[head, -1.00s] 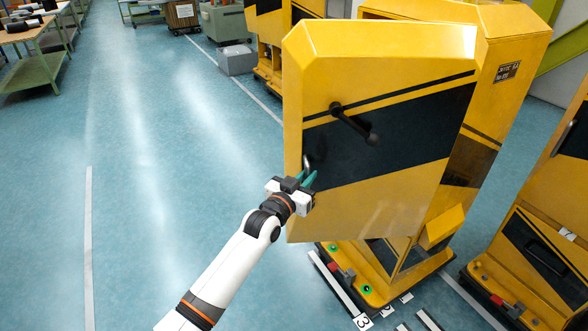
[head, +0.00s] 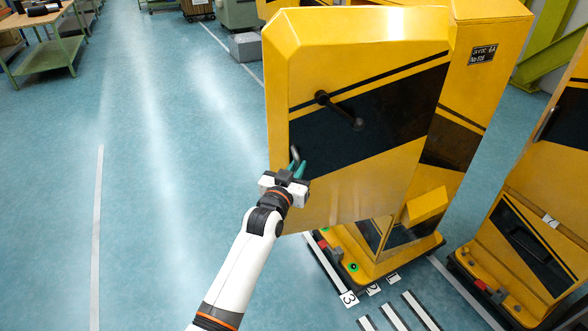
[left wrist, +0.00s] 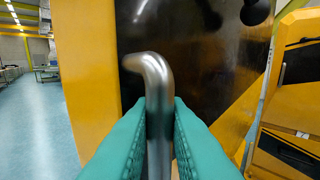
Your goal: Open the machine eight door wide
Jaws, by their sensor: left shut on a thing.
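The machine door (head: 340,160) is a yellow panel with a black diagonal band, and it stands swung out from the yellow machine body (head: 478,80). A black lever (head: 340,110) sticks out of its upper part. My left gripper (head: 293,168) is at the door's lower left edge, shut on a metal handle. In the left wrist view the bent steel handle (left wrist: 155,90) stands between the green finger pads (left wrist: 160,130). The door face lies close behind the handle. The machine's number eight is not readable in these frames. My right gripper is not in view.
Another yellow machine (head: 545,210) stands at the right. The machine's base (head: 370,262) has a green button, and floor markers with numbers (head: 348,299) lie before it. The blue floor (head: 170,180) at left is open. A green-framed workbench (head: 45,40) and a grey box (head: 245,46) are farther back.

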